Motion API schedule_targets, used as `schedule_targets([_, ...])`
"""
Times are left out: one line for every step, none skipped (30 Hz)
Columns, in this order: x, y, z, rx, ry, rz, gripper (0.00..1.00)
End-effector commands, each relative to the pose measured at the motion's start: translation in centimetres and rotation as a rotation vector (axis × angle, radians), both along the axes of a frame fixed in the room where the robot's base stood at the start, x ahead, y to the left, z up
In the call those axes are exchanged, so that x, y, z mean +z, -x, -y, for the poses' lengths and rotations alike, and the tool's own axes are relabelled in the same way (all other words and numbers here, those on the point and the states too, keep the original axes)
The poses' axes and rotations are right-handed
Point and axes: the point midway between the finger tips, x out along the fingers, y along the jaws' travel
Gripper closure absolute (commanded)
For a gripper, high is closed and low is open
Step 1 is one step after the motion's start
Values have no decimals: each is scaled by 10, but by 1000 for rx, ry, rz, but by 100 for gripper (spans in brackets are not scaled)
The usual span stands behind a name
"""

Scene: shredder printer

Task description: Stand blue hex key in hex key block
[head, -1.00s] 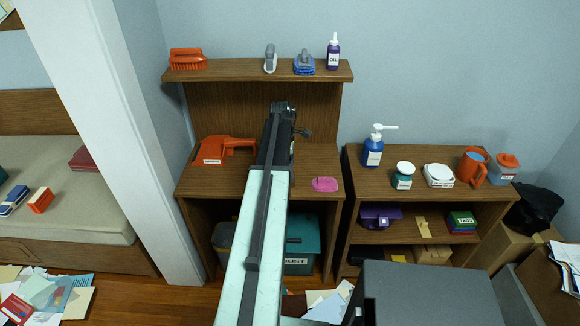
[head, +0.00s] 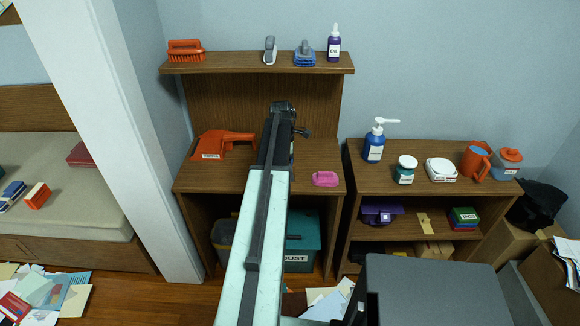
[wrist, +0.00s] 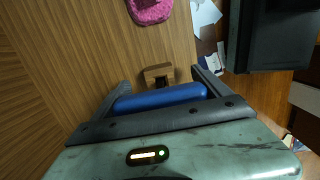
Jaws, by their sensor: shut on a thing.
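In the wrist view, a blue bar (wrist: 160,97), which looks like the blue hex key, lies crosswise between the fingers of my gripper (wrist: 163,88). The gripper is shut on it; the key's bent part is not clear to see. A small brown wooden block (wrist: 158,72) with a dark opening stands on the wooden top just beyond the blue bar and looks like the hex key block. The bar looks apart from it. In the head view my gripper (head: 284,110) is over the left desk, and my arm hides the block and the key.
A pink object (head: 325,179) lies on the desk to the right of my arm. An orange tool (head: 222,143) lies to the left. A dark grey box top (head: 430,285) is in front at the right.

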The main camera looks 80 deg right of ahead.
Motion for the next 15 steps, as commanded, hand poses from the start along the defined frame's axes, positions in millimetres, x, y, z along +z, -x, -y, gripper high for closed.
schedule_targets([-3, 0, 0, 0, 0, 0, 86])
schedule_targets([-4, 0, 0, 0, 0, 0, 86])
schedule_targets([-5, 0, 0, 0, 0, 0, 86])
schedule_targets([-6, 0, 0, 0, 0, 0, 86])
schedule_targets([-7, 0, 0, 0, 0, 0, 86])
schedule_targets([-8, 0, 0, 0, 0, 0, 86])
schedule_targets([-9, 0, 0, 0, 0, 0, 86])
schedule_targets([-10, 0, 0, 0, 0, 0, 86])
schedule_targets([-11, 0, 0, 0, 0, 0, 86])
schedule_targets([-12, 0, 0, 0, 0, 0, 86])
schedule_targets([-13, 0, 0, 0, 0, 0, 86])
schedule_targets([-14, 0, 0, 0, 0, 0, 86])
schedule_targets([-15, 0, 0, 0, 0, 0, 86])
schedule_targets([-16, 0, 0, 0, 0, 0, 86])
schedule_targets([-17, 0, 0, 0, 0, 0, 86])
